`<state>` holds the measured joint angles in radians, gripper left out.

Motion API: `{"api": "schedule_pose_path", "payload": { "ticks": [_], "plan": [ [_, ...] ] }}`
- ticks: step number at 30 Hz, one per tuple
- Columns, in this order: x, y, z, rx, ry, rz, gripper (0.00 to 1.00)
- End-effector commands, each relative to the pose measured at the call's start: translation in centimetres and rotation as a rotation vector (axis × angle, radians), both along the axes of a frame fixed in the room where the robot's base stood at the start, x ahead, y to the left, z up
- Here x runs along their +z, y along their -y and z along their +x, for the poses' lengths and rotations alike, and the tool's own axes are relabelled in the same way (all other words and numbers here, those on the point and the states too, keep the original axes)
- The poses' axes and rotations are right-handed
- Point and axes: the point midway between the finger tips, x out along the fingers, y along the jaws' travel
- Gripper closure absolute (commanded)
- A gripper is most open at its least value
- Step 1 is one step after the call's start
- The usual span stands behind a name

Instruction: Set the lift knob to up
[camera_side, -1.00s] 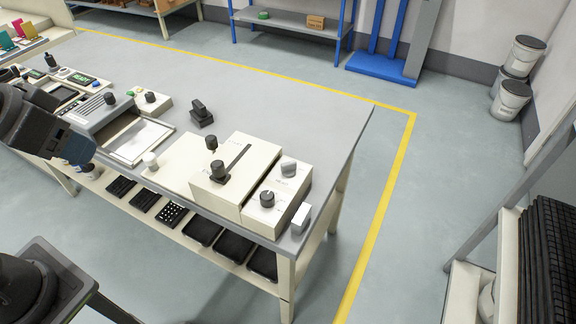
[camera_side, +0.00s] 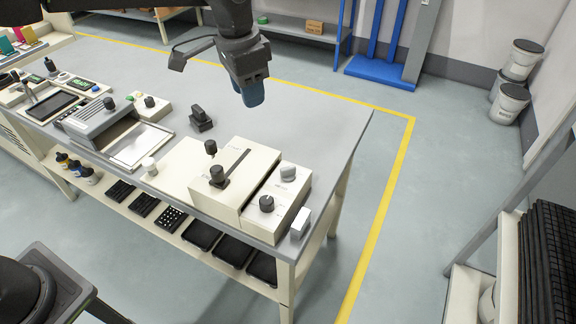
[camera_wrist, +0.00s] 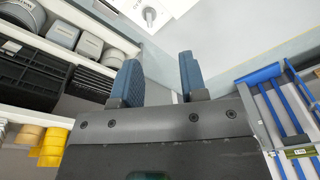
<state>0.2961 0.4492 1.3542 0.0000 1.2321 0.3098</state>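A cream control box (camera_side: 262,232) sits at the right end of the bench. It carries a light grey knob (camera_side: 288,172) toward the back and a black knob (camera_side: 266,203) nearer the front. The labels are too small to read, so I cannot tell which is the lift knob or how it is set. My gripper (camera_side: 251,92) hangs above the bench, behind and left of the box, touching nothing. In the wrist view my gripper (camera_wrist: 160,78) has its two blue fingers apart with nothing between them. A light grey knob (camera_wrist: 149,15) on a pale panel shows beyond the fingers.
A cream unit with a slot and black handles (camera_side: 186,171) stands left of the box. A small white block (camera_side: 300,223) sits at the front right edge. A black object (camera_side: 200,119) stands behind. The back of the grey bench (camera_side: 310,118) is clear.

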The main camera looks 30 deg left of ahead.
Motion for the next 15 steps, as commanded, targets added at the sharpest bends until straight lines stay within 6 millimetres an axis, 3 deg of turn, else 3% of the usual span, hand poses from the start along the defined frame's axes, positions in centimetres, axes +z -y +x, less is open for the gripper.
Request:
{"api": "schedule_pose_path", "payload": {
  "ticks": [1,6,15],
  "plan": [
    [-1.7,1.4,1.1,-0.036,-0.025,0.01,0.61],
    [-5.5,4.6,3.3,-0.125,-0.076,0.03,0.61],
    [-8.3,6.0,4.0,-0.168,-0.102,0.04,0.61]
  ]
}}
